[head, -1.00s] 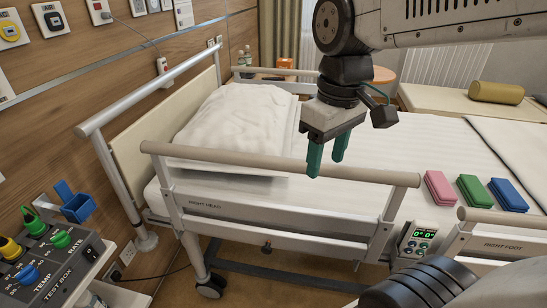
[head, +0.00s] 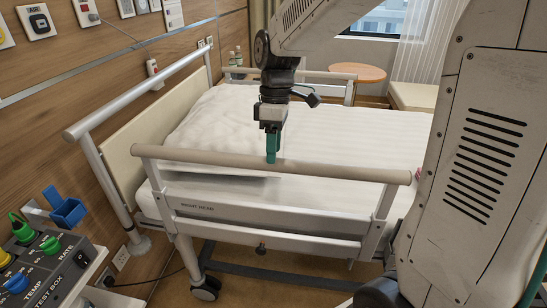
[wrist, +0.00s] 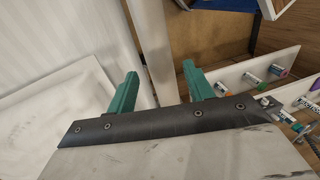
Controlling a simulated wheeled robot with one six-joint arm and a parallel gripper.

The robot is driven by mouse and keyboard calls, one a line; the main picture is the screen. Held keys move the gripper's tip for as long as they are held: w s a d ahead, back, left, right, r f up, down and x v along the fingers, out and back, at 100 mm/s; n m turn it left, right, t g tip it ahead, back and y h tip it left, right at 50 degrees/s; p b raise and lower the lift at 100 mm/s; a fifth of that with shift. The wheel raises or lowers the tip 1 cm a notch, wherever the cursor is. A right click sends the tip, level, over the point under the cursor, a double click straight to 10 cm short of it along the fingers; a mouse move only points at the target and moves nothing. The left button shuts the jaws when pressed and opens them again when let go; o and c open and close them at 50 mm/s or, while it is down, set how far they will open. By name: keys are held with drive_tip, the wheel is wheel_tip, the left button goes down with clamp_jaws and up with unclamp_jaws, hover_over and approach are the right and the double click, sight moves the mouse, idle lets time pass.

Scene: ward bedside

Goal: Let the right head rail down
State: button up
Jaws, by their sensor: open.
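The right head rail (head: 205,207) is up along the bed's near side, its beige top bar (head: 340,172) standing above the mattress. A label on the lower panel looks like "RIGHT HEAD". My gripper (head: 271,150) points down over the middle of the top bar, fingertips at bar height. In the wrist view my gripper's green fingers (wrist: 158,85) are apart, with the pale bar (wrist: 150,50) running between them. I cannot tell whether either finger touches it. A small dark knob (head: 261,247) sits on the frame below the rail.
The far head rail (head: 290,75) is also up. A box with coloured knobs (head: 40,262) stands at lower left, by the wall. The white pillow and mattress (head: 350,130) lie behind the rail. A round wooden table (head: 357,73) is beyond the bed.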

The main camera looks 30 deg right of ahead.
drive_tip(key=shift+s+a+f, duration=0.1)
drive_tip(key=shift+s+f, duration=0.05)
drive_tip(key=shift+f, duration=0.65)
drive_tip(key=shift+s+a+f, duration=0.1)
drive_tip(key=shift+f, duration=0.65)
clamp_jaws()
